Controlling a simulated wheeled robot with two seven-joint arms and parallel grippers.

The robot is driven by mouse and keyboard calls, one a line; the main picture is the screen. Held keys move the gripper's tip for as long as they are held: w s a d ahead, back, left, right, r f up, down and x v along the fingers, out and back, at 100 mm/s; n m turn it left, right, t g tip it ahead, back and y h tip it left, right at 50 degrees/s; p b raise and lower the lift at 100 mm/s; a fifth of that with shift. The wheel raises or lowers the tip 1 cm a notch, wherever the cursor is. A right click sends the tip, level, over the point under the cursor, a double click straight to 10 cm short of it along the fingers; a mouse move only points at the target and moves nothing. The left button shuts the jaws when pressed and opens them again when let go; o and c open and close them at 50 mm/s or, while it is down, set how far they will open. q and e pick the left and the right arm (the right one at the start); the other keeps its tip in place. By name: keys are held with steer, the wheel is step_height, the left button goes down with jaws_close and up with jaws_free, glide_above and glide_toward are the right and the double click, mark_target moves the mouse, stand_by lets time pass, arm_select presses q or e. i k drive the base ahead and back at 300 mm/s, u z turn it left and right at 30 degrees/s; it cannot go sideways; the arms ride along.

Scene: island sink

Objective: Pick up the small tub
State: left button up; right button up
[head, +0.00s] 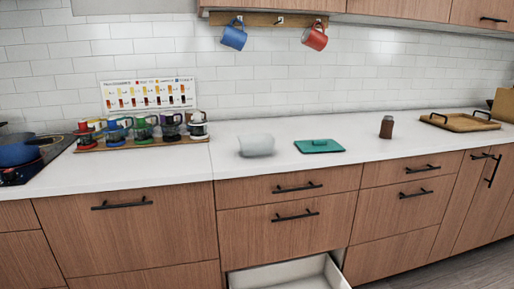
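A small translucent whitish tub (256,145) stands on the white counter, near the middle of the head view. A flat teal lid (319,146) with a raised grip lies on the counter just to its right, apart from it. Neither of my grippers shows in the head view, and nothing is touching the tub.
Several colored jars on a wooden rack (143,145) stand left of the tub. A blue pot (28,150) is at far left. A brown bottle (386,127) and wooden tray (460,121) are right. An open lower drawer (290,274) juts out below. Mugs hang above.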

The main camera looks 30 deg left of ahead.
mark_target(256, 145)
steer(key=z, duration=0.1)
steer(key=i, duration=0.2)
steer(key=u, duration=2.85)
steer(key=i, duration=1.4)
steer(key=z, duration=1.55)
